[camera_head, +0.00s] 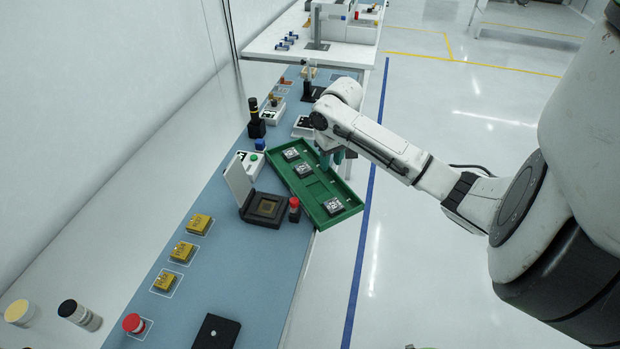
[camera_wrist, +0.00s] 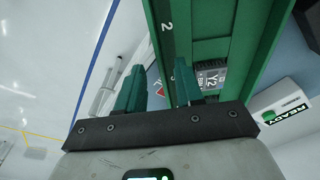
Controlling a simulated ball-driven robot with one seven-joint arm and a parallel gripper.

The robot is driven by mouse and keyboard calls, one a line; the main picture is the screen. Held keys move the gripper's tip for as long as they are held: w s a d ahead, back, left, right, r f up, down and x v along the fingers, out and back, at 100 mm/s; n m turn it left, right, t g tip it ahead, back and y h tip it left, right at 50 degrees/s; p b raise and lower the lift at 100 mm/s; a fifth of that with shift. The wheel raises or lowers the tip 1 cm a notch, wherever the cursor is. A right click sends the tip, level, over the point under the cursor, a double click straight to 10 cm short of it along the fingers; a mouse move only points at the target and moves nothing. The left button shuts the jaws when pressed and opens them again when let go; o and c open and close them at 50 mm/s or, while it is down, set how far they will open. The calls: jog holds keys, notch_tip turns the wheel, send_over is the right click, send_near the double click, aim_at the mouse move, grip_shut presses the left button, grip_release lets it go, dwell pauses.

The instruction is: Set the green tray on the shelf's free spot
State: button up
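The green tray (camera_head: 318,181) lies slanted at the right edge of the blue bench top, its lower end overhanging the floor. It holds several grey square chips, and one pocket near its middle is empty. My gripper (camera_head: 331,158) is at the tray's right long side. In the wrist view my gripper (camera_wrist: 159,70) has its two teal fingers apart, with the wall of the green tray (camera_wrist: 208,48) between them. A gap shows between the left finger and the wall; the right finger is on the inner side. No shelf with a free spot can be made out.
An open black test socket (camera_head: 265,207) and a red button (camera_head: 294,204) stand close to the tray's left side. Several yellow blocks (camera_head: 183,251) lie on the bench nearer the bottom. A white table (camera_head: 345,53) with equipment stands behind. The floor at right is clear.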

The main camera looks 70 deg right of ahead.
jog(key=shift+w+d+f, duration=0.1)
jog(key=shift+f, duration=0.9)
grip_shut()
